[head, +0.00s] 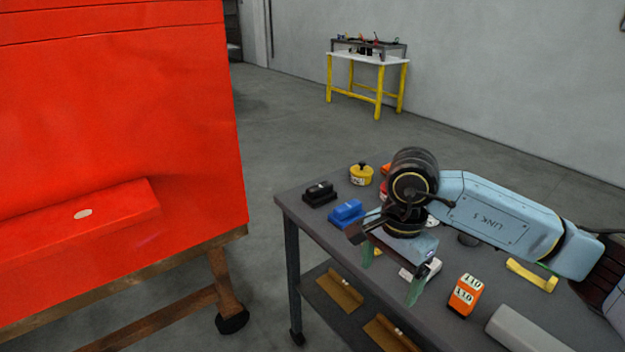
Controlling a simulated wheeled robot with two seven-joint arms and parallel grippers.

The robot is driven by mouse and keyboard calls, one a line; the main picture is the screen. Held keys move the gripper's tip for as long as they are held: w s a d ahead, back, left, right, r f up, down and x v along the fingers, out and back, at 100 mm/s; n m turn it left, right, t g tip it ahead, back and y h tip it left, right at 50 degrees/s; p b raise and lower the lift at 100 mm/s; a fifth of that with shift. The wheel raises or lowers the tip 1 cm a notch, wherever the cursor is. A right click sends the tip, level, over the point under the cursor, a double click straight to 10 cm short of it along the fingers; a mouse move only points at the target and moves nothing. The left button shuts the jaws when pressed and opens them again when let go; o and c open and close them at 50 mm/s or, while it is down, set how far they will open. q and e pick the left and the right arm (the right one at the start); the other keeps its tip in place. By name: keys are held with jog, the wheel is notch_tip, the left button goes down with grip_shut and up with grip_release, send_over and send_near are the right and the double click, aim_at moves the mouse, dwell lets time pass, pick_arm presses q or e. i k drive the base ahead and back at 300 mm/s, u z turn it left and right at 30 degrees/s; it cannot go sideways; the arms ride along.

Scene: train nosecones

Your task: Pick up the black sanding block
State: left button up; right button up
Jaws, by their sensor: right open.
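The black sanding block (319,194) lies on the grey cart's top, near its left corner, with nothing in front of it. A similar blue block (346,213) lies just right of it and nearer to me. My right gripper (390,273) is above the front part of the cart, to the right of and nearer than the black block. Its two greenish fingers point down and are apart, and I see nothing held between them. It is clear of the black block. My left gripper is not in view.
The cart (292,204) also holds a yellow round container (361,175), an orange box (465,296), a yellow strip (531,275) and a grey rounded piece (525,328). A large red panel (110,120) on a wooden stand is at left. Open floor lies between them.

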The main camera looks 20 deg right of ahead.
aim_at(316, 195)
jog(key=i, duration=1.55)
